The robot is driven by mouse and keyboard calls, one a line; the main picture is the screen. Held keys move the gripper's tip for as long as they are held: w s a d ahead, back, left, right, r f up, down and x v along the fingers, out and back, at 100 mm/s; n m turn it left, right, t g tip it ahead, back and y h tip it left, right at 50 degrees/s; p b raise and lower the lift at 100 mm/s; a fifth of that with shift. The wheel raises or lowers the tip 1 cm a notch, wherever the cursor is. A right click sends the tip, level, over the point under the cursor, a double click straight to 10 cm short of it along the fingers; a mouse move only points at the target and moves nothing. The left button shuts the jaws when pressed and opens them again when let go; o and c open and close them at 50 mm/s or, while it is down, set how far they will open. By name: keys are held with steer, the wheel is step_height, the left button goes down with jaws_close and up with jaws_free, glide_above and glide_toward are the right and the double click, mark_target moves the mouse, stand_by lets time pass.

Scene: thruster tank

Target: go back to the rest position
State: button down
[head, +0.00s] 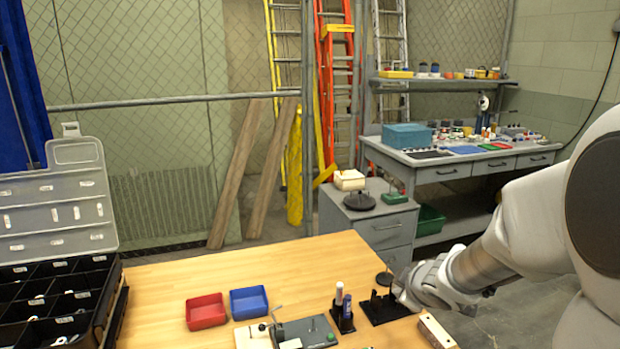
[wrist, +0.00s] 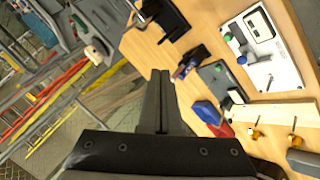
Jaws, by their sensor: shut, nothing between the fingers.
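My gripper (wrist: 160,74) is shut and empty, its two dark fingers together in the middle of the wrist view. In the head view, my white and grey arm reaches in from the right to the right edge of the wooden table (head: 165,285). The gripper end there is close to a black stand (head: 380,308); its fingertips are hard to make out, and I cannot tell whether they touch it. In the wrist view the table (wrist: 212,25) fills the upper right.
A red bin (head: 206,312) and a blue bin (head: 249,302) stand on the table. A black holder with markers (head: 342,312) is near the stand. An open-lidded organizer box (head: 60,300) is at the left. A grey cabinet (head: 385,235) and workbench (head: 465,172) stand behind.

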steer(key=s+d+r+m+g+h+p, duration=0.1)
steer(key=s+d+r+m+h+p, duration=0.2)
steer(key=s+r+m, duration=0.7)
steer(key=s+a+r+g+y+p, duration=0.1)
steer(key=s+a+r, duration=0.1)
steer(key=s, duration=0.3)
steer(key=s+a+r+p, duration=0.1)
steer(key=s+a+r, duration=0.2)
steer(key=s, duration=0.2)
steer(key=s+a+r+m+g+y+p, duration=0.1)
steer(key=s+a+r, duration=0.2)
steer(key=s, duration=0.2)
steer(key=shift+s+a+g+y+p, duration=0.2)
steer(key=shift+g+y+p, duration=0.1)
steer(key=shift+p, duration=0.1)
steer(key=shift+a, duration=0.2)
